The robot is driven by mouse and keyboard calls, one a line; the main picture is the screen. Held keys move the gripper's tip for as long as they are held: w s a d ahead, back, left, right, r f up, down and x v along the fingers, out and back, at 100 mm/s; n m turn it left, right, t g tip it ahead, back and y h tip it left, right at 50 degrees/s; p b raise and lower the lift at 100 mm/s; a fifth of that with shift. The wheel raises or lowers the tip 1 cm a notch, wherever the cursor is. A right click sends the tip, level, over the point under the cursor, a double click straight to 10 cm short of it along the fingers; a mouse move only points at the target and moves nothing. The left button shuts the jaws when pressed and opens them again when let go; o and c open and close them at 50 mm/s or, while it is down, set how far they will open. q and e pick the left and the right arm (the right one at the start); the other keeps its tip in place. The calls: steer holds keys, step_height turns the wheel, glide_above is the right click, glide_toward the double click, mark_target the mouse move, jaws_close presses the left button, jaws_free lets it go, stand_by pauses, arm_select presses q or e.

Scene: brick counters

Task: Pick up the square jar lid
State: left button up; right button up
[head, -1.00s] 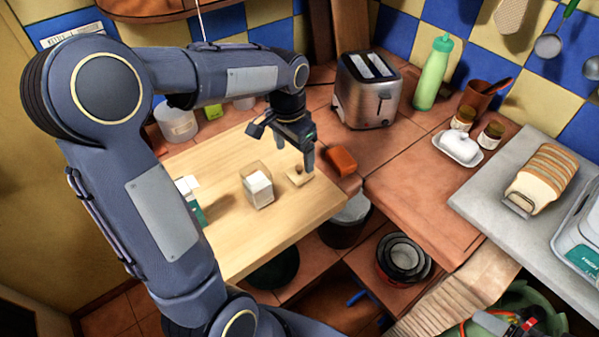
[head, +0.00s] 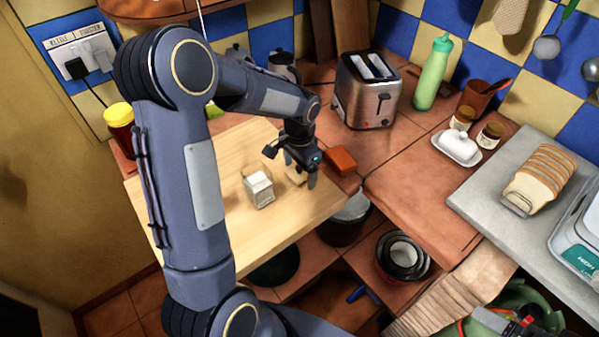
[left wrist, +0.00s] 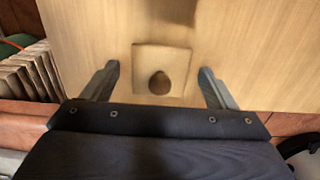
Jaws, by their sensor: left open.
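The square jar lid (head: 294,178) is pale wood and lies flat on the wooden board (head: 235,235), to the right of the square jar (head: 259,190). In the left wrist view the lid (left wrist: 146,59) shows as a light square with a round brown knob (left wrist: 159,83). My left gripper (head: 300,168) points down over the lid and partly hides it in the head view. In the left wrist view its open fingers (left wrist: 159,70) stand on either side of the lid, with gaps between. I cannot tell the exact height. My right gripper is not in view.
An orange-red block (head: 340,161) lies close to the right of my left gripper. A toaster (head: 367,92) stands behind it. The board's front edge drops to shelves with pots (head: 402,257). The board's front left is clear.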

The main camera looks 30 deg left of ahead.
arm_select(q)
steer(key=shift+c, duration=0.3)
steer(key=c, duration=1.1)
steer(key=shift+r, duration=0.1)
